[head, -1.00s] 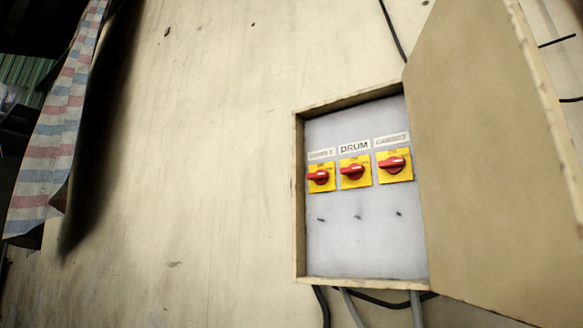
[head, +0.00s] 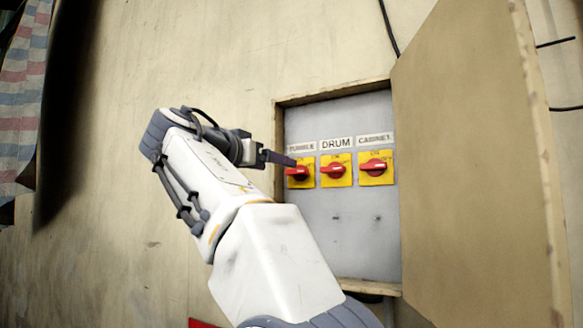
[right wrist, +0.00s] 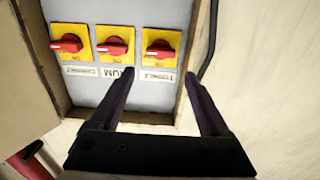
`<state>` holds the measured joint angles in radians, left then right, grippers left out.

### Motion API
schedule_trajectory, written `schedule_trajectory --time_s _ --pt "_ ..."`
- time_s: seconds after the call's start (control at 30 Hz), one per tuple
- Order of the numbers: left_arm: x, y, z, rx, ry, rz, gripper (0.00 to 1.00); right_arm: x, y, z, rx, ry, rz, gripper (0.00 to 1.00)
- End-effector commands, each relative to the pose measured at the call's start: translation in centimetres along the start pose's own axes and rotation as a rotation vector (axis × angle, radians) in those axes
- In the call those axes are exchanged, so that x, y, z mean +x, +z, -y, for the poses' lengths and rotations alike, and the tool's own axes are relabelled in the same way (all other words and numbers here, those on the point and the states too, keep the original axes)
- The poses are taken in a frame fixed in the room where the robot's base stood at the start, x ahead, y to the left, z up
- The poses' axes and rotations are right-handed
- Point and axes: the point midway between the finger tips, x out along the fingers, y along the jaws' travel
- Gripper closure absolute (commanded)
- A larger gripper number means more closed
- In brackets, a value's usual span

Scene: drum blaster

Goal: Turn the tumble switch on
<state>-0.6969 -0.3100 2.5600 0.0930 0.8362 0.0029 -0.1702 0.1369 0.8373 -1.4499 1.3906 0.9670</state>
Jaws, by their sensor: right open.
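The tumble switch (head: 301,174) is the leftmost of three yellow plates with red knobs in the wall box. Its red handle lies sideways, pointing left. In the right wrist view, which is turned over, the tumble switch (right wrist: 161,46) is the rightmost, with its label below it. My right gripper (head: 291,160) is at the upper left of this switch in the head view and hides part of its label. In the right wrist view its two fingers (right wrist: 160,74) are apart and empty, their tips on either side of the label. Contact cannot be told. My left gripper is out of view.
The drum switch (head: 336,171) and the cabinet switch (head: 376,168) sit to the right, their handles also sideways. The box's wooden frame (head: 279,125) stands out around the panel. Its open door (head: 470,150) blocks the right side. Bare panel lies below the switches.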

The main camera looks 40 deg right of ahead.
Motion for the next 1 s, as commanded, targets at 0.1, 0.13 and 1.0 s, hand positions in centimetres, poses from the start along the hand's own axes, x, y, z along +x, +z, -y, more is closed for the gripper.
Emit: schedule_trajectory --time_s 0.1,0.13,1.0 --pt "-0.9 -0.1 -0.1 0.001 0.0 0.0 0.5 2.1 -0.2 -0.1 -0.003 0.004 0.002 0.2" --pt "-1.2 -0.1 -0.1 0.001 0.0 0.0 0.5 2.6 -0.3 -0.1 -0.005 0.004 0.002 0.2" --pt "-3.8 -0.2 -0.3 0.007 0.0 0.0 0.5 9.3 0.1 0.2 -0.003 -0.006 0.003 0.54"
